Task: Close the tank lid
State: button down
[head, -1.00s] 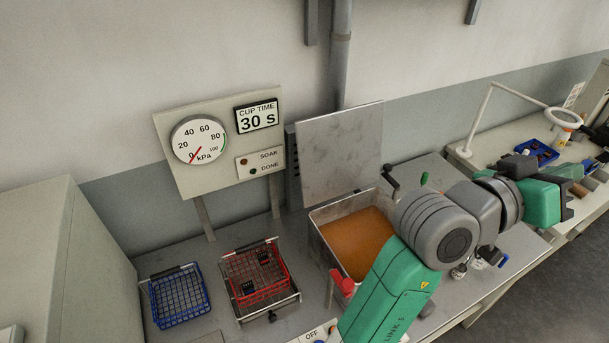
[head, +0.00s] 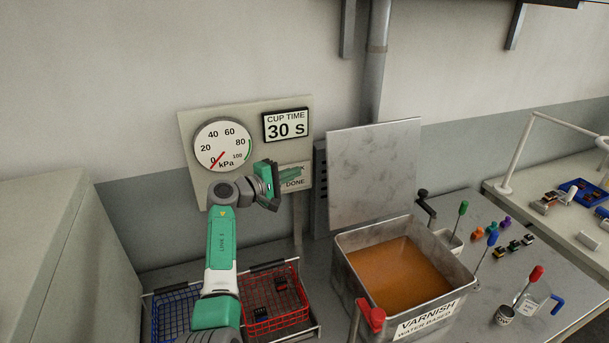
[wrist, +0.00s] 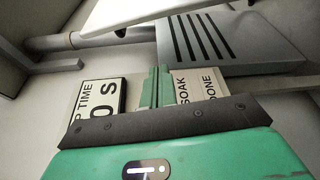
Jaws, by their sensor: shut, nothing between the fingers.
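The tank (head: 352,272) is a grey metal box with brown-orange varnish inside and a "VARNISH" label on its front. Its lid (head: 375,172) is a flat grey plate standing upright, open, at the tank's back edge. A crank with a black knob (head: 422,194) is at the back right of the tank, and a red-handled lever (head: 372,316) is at its front left. My gripper (head: 290,175) is raised left of the lid, in front of the gauge panel, apart from both. In the wrist view its green fingers (wrist: 156,88) are together and empty, in front of the panel.
The gauge panel (head: 190,120) reads near 0 kPa and shows "CUP TIME 30 S". A red basket (head: 295,312) and a blue basket (head: 165,303) sit left of the tank. Coloured handles, small connectors and a beaker (head: 535,297) are on the bench at the right.

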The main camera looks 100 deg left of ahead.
jog(key=w+a, duration=0.3)
jog(key=w, duration=0.4)
jog(key=shift+w+a+r, duration=0.15)
jog(key=shift+w, duration=0.1)
dwell(0.4)
